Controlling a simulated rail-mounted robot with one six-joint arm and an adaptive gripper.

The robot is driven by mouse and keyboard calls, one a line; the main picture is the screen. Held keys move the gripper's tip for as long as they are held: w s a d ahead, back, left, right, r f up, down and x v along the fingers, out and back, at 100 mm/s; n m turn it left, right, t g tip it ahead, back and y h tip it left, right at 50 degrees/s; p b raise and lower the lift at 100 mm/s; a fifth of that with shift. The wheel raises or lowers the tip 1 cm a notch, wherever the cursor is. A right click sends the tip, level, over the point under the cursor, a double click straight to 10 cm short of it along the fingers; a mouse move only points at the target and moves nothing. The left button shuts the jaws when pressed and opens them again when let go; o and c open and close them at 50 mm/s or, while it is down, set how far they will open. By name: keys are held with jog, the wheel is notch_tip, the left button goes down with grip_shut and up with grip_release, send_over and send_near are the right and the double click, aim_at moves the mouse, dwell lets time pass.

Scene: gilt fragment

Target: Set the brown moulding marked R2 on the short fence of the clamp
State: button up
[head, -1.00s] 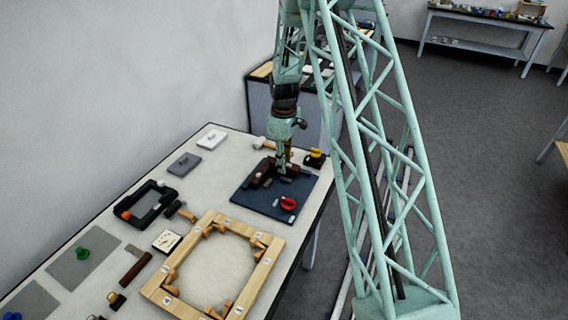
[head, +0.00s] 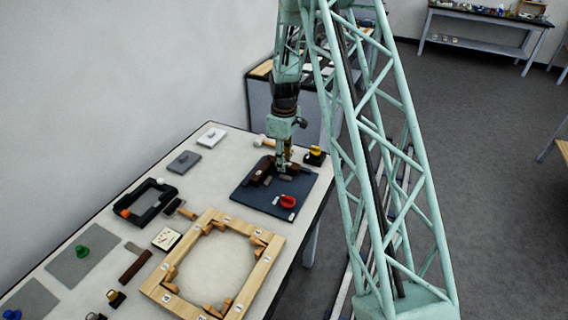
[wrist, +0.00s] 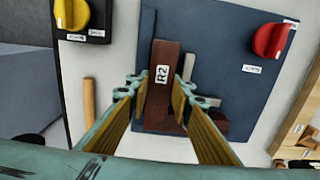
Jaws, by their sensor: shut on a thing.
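The brown moulding marked R2 (wrist: 161,88) is between the two fingers of my gripper (wrist: 160,98) in the wrist view. The fingers are shut on its sides, and its white label faces the camera. The clamp is a dark blue board (wrist: 215,45) with a red knob (wrist: 271,40) and grey blocks (wrist: 221,127). Another brown piece (wrist: 201,108) shows beside the right finger. In the head view my gripper (head: 283,168) is low over the far part of the clamp board (head: 250,198). I cannot tell whether the moulding touches a fence.
A yellow knob on a black base (head: 315,155) stands by the board's far right corner. A wooden-handled tool (head: 266,142) lies behind the gripper. A wooden frame (head: 225,222) lies in front, with a black frame (head: 152,202) to its left. The table's right edge is close to the board.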

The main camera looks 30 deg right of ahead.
jog(key=shift+s+f, duration=0.15)
jog(key=shift+f, duration=0.2)
jog(key=o, duration=0.9)
jog(key=shift+f, duration=0.1)
jog(key=shift+o, duration=0.2)
jog(key=shift+r, duration=0.2)
notch_tip(320, 180, up, 13)
jog(key=p, duration=0.4)
jog(key=shift+p, duration=0.35)
dwell(0.8)
dwell(0.5)
